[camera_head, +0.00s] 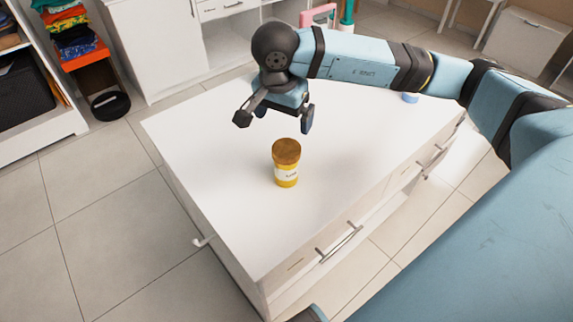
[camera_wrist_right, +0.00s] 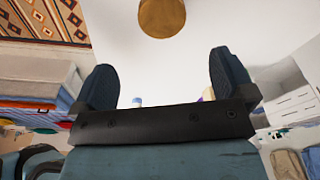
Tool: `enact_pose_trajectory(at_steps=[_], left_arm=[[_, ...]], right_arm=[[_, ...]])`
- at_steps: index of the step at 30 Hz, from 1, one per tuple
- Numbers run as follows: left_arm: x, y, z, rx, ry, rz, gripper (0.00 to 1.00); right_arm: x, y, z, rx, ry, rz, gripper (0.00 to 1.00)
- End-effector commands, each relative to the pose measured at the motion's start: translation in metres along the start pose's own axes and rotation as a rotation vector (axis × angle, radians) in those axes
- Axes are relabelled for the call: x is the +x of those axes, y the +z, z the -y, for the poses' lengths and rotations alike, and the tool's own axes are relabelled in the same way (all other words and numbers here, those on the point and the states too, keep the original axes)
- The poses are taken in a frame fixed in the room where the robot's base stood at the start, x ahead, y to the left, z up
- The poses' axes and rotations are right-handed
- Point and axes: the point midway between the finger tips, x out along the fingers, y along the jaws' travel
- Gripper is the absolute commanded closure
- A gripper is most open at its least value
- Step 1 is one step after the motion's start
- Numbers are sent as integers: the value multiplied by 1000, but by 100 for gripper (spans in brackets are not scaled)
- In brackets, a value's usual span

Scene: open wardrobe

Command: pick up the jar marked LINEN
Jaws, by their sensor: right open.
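A yellow jar (camera_head: 286,172) with a brown lid and a white label stands upright on the white counter top (camera_head: 215,165). The label's writing is too small to read surely. My right gripper (camera_head: 274,118) is open and empty, above and behind the jar in the head view, apart from it. In the right wrist view the brown round lid (camera_wrist_right: 162,17) shows at the top edge, beyond the open fingers (camera_wrist_right: 163,75). My left gripper is not in view.
A small blue-and-white object (camera_head: 410,97) stands on the counter, partly hidden by my right arm. The counter has drawers with handles (camera_head: 341,244) on its front side. Shelves with folded clothes (camera_head: 70,30) and a white cabinet (camera_head: 150,45) stand behind. The counter around the jar is clear.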

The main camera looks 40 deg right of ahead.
Motion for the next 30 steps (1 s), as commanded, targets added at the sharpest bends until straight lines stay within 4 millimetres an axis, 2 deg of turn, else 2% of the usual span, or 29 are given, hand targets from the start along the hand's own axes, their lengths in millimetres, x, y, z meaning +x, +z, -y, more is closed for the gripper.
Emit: enact_pose_trajectory(at_steps=[9, 13, 20, 27, 30], left_arm=[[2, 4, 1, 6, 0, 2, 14], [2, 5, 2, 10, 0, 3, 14], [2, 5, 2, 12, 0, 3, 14], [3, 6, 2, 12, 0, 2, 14], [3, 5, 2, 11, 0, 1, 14]], right_arm=[[60, 0, -1, 1, 5, -1, 0], [76, 0, 0, 2, 3, 0, 0], [88, 1, 0, 0, 2, 2, 0], [124, 0, 2, 3, 4, 1, 0], [132, 0, 2, 1, 2, 2, 0]])
